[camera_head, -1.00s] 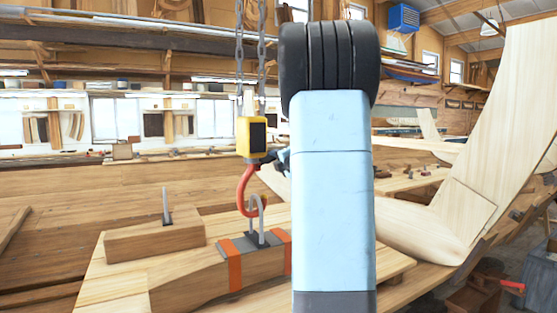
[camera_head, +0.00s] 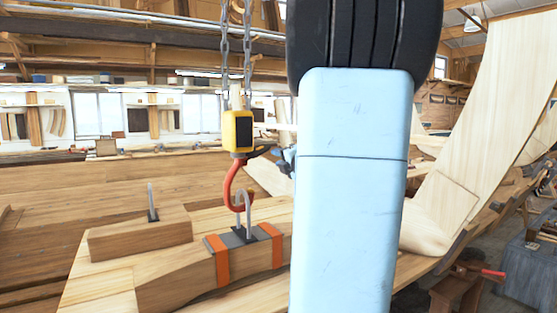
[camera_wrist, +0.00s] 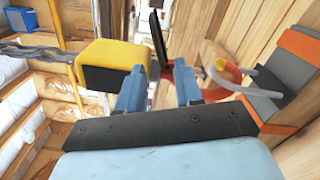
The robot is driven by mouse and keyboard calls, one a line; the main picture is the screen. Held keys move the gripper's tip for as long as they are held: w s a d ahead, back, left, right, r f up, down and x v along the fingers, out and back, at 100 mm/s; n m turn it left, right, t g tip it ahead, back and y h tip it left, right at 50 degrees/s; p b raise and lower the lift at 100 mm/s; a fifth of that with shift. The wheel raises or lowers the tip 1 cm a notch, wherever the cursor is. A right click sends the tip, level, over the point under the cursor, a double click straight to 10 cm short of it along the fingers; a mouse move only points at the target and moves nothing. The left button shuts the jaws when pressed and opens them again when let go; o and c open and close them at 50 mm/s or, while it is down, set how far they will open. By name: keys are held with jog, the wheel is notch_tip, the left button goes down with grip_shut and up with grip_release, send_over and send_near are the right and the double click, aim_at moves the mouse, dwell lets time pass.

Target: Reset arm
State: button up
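My gripper (camera_wrist: 160,88) shows in the wrist view with its two blue fingers apart and nothing visibly clamped between them. In the head view it is mostly hidden behind my light blue arm, with only a bit (camera_head: 287,157) showing right of the hoist. The yellow and black hoist block (camera_head: 237,131) hangs on chains; it is left of my fingers in the wrist view (camera_wrist: 108,62). Its red hook (camera_head: 231,190) hangs at a grey metal eye (camera_head: 243,212); I cannot tell whether it passes through. A thin black plate shows just beyond my fingers.
The eye sits on a timber beam (camera_head: 160,287) with orange straps (camera_head: 217,262). A wooden block with an upright metal pin (camera_head: 140,238) lies left of it. A tall curved hull timber (camera_head: 470,140) rises at right. Two chains (camera_head: 235,50) hang above the block.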

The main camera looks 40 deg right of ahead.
jog(key=shift+a, duration=0.1)
dwell(0.3)
jog(key=s+a+f+m+g, duration=0.3)
jog(key=s+a+m, duration=0.4)
jog(key=a, duration=0.3)
jog(key=s+a+f+m+g+y, duration=0.1)
jog(key=s+a+f+m+g, duration=0.3)
jog(key=s+a+m, duration=0.3)
jog(key=s+a+f+m+g+y, duration=0.1)
jog(key=s+a+f+m+g, duration=0.3)
jog(key=s+a+m, duration=0.3)
jog(key=s+a+g, duration=0.1)
jog(key=s+a, duration=0.2)
jog(key=a, duration=0.4)
jog(key=shift+s+f, duration=0.2)
jog(key=shift+s, duration=0.05)
